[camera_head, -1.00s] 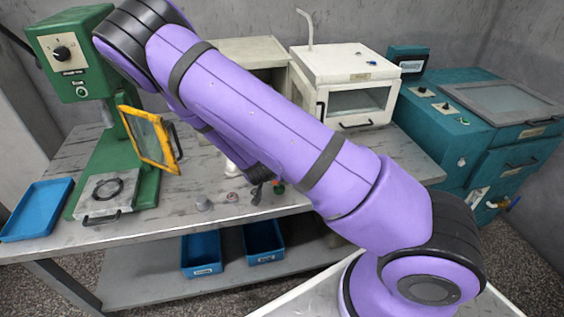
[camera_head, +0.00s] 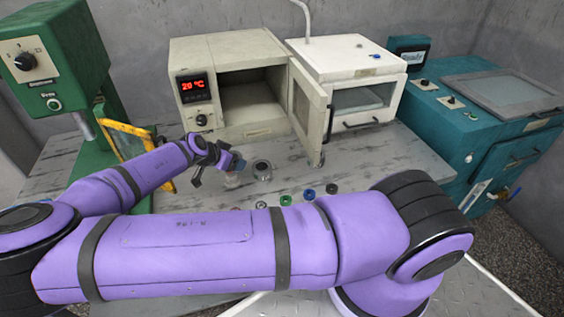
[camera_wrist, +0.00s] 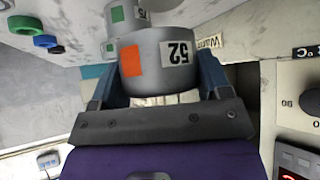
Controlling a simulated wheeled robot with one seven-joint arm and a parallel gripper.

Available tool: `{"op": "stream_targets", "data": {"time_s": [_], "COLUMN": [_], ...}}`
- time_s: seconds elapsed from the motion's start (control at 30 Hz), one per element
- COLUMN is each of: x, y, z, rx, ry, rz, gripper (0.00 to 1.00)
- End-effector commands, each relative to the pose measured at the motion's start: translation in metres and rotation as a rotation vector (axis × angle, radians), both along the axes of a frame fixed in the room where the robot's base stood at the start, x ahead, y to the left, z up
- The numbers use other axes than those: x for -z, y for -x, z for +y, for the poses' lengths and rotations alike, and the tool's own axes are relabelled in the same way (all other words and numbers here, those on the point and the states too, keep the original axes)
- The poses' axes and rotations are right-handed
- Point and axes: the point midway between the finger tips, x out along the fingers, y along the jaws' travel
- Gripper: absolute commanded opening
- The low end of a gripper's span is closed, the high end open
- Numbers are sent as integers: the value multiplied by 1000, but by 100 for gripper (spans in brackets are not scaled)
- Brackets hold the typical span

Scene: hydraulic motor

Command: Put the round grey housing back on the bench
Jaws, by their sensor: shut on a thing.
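My gripper (camera_head: 228,165) is over the bench in front of the open oven. In the wrist view its blue fingers (camera_wrist: 158,85) are shut on a round grey housing (camera_wrist: 155,62) with an orange patch and a label reading 52. In the head view the housing (camera_head: 232,179) is small and partly hidden by the gripper. I cannot tell whether it touches the bench (camera_head: 390,165). A second grey cylinder with a green patch (camera_wrist: 118,14) is just beyond it in the wrist view. A round grey part (camera_head: 262,170) stands on the bench right of my gripper.
The oven (camera_head: 215,60) reads 20 °C; its door (camera_head: 308,110) stands open and its chamber looks empty. Green (camera_head: 309,195), blue (camera_head: 285,200) and dark (camera_head: 331,188) rings lie near the front. A yellow-framed guard (camera_head: 125,140) is at left. Bench right of the door is clear.

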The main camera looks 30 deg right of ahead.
Motion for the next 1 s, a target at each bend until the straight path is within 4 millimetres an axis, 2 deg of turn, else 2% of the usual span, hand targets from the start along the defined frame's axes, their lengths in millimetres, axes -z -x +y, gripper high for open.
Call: {"op": "stream_targets", "data": {"time_s": [0.07, 0.17, 0.63, 1.0], "x": [-1, -2, -2, 0], "y": [0, 3, 32, 43], "z": [0, -9, -107, -144], "rx": [7, 14, 18, 21], "ry": [1, -1, -4, -3], "rz": [-2, -1, -2, 6], "gripper": [30, 30, 30, 30]}}
